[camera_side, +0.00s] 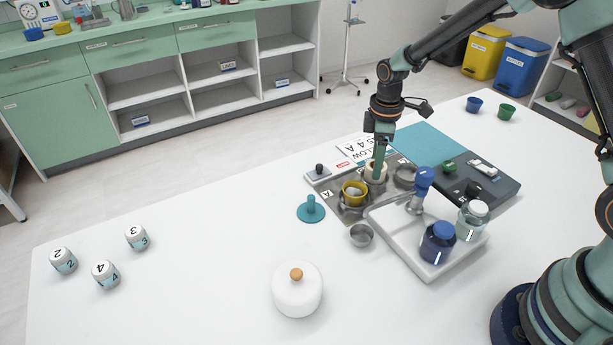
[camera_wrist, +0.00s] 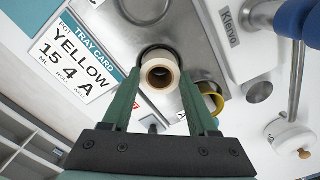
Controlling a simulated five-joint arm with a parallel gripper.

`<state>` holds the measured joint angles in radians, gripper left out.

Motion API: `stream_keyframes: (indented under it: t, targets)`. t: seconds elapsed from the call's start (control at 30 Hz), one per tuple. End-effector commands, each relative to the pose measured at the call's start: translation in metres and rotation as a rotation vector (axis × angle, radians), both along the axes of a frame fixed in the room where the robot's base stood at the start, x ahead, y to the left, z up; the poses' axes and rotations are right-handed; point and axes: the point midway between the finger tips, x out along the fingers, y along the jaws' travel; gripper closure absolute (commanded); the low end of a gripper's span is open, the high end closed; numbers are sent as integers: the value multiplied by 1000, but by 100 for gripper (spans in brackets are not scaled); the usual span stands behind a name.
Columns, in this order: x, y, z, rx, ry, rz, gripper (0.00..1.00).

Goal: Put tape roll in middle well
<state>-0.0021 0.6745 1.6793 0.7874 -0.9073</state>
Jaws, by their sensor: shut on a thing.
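The cream tape roll (camera_wrist: 162,56) is between the two green fingers of my gripper (camera_wrist: 162,88), which is shut on it. In the side view the tape roll (camera_side: 368,170) shows at the tips of my gripper (camera_side: 377,170). The grey metal tray (camera_side: 341,206) has wells in a row. The dark rim of the middle well (camera_wrist: 143,50) shows just behind the roll in the wrist view. The roll lines up with this well; I cannot tell how far it sits inside. The well at one end holds a yellow pot (camera_side: 354,188); the well at the other end (camera_side: 404,169) looks empty.
A white stand (camera_side: 408,250) with a blue-topped post and two jars is in front of the tray. A teal-handled piece (camera_side: 311,212), a small metal cup (camera_side: 361,236) and a white lidded pot (camera_side: 297,292) stand nearby. The tray card (camera_wrist: 72,62) lies behind.

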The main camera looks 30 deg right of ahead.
Motion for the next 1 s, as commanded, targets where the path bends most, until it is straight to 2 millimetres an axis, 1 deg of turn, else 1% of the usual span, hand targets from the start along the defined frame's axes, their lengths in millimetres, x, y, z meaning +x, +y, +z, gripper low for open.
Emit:
stream_keyframes:
  t: [0.53,0.57,0.6,0.87,1.0]
  targets:
    - [0,0,-10,0,0,0,94]
    - [0,0,-10,0,0,0,37]
    - [0,0,-10,0,0,0,28]
    - [0,0,-10,0,0,0,28]
    - [1,0,-5,0,-1,0,28]
